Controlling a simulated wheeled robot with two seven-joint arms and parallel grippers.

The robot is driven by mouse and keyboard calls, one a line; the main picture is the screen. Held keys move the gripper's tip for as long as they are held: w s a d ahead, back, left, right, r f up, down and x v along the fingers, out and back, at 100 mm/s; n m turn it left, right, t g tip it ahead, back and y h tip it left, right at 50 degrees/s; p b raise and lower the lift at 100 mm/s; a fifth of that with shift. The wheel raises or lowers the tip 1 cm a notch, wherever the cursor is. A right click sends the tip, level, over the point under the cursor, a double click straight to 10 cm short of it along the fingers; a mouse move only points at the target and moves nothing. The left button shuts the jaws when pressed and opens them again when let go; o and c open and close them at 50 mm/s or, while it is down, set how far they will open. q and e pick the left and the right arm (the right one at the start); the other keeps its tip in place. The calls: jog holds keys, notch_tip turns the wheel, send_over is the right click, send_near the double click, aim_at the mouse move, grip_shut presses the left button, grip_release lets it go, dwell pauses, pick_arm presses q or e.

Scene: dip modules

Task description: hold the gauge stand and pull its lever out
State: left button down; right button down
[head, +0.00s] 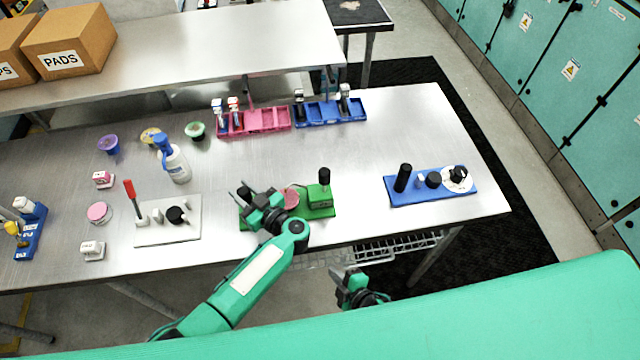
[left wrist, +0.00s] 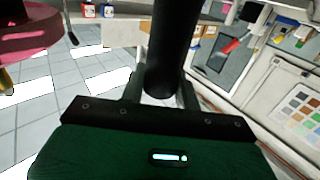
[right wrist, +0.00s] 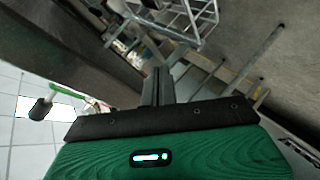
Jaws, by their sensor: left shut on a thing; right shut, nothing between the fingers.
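The green stand (head: 318,208) lies near the table's front edge. It carries a red disc (head: 291,199), a green block and a lever with a black knob (head: 324,176) at its right end. My left gripper (head: 250,199) is over the stand's left end, shut on a black upright post. The post (left wrist: 175,50) stands between the fingers in the left wrist view, with the red disc (left wrist: 35,30) at upper left. My arm hides part of the stand. My right gripper (head: 345,277) is shut and empty, in front of the table edge and apart from the stand.
A white plate with a red lever (head: 130,189) lies left of the stand. A blue plate (head: 405,197) with a black post and dial lies right. Pink (head: 268,119) and blue (head: 330,111) trays stand behind. The table between the green stand and blue plate is clear.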

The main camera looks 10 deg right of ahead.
jog(key=w+a+r+n+t+y, duration=0.1)
jog(key=a+r+n, duration=0.1)
jog(key=r, duration=0.3)
jog(key=w+a+r+n+t+y, duration=0.1)
jog(key=w+a+r+n, duration=0.1)
jog(key=r, duration=0.3)
jog(key=n+t+y, duration=0.2)
jog(key=n, duration=0.2)
send_near(324, 182)
jog(key=s+a+r, duration=0.1)
jog(key=s+a, duration=0.1)
jog(key=a, duration=0.3)
jog(key=shift+s, duration=0.1)
jog(key=w, duration=0.3)
jog(key=w+a, duration=0.1)
jog(key=w, duration=0.5)
jog(key=shift+w+a, duration=0.15)
jog(key=shift+a, duration=0.15)
